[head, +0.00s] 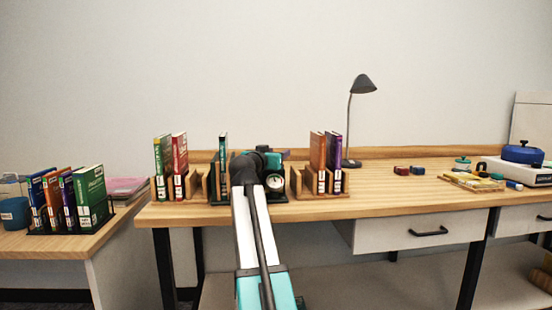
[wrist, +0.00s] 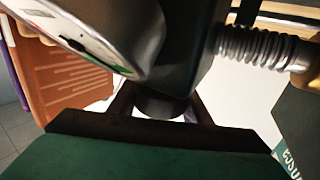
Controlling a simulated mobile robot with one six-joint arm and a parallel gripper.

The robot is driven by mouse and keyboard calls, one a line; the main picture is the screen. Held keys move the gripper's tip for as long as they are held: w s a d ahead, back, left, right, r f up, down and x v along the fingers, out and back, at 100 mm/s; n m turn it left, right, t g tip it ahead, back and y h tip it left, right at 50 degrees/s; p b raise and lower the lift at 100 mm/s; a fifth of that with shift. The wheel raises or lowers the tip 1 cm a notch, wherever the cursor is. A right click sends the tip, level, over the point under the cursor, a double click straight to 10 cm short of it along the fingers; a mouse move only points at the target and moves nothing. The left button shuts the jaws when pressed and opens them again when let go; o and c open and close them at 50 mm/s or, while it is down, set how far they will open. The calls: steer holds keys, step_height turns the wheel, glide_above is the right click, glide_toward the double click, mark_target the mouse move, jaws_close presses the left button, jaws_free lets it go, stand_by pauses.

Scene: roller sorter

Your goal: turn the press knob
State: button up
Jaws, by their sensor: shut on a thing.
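The press stands on the wooden table among the book holders. Its round dial (head: 274,181) shows just right of my arm in the head view, and it also shows large and tilted at the upper left of the wrist view (wrist: 75,38). A short black round knob (wrist: 160,105) sits under the press's dark body in the wrist view. My gripper (wrist: 160,100) has its two dark fingers on either side of the knob and is shut on it. In the head view my arm hides the knob and the fingertips.
Books in a wooden holder (head: 194,184) stand left of the press, and an orange and a purple book (head: 336,160) stand close on its right. A ribbed screw (wrist: 250,45) lies close right of the press body. A lamp (head: 350,120) stands behind. The table's middle right is mostly clear.

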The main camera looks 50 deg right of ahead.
steer(key=shift+a+r+m+g+b, duration=0.1)
steer(key=shift+r+m+g+b, duration=0.15)
steer(key=shift+g+b, duration=0.2)
stand_by(0.5)
steer(key=o, duration=1)
steer(key=shift+a, duration=0.1)
steer(key=shift+c, duration=0.2)
steer(key=shift+o, duration=0.3)
steer(key=shift+s+f, duration=0.1)
steer(key=shift+r+p, duration=0.95)
steer(key=shift+r, duration=0.95)
steer(key=s+a+r+p, duration=0.1)
steer(key=s+a+p, duration=0.3)
steer(key=s+a, duration=0.6)
steer(key=shift+s+a+r, duration=0.15)
steer(key=shift+s+a, duration=0.05)
steer(key=shift+s, duration=0.75)
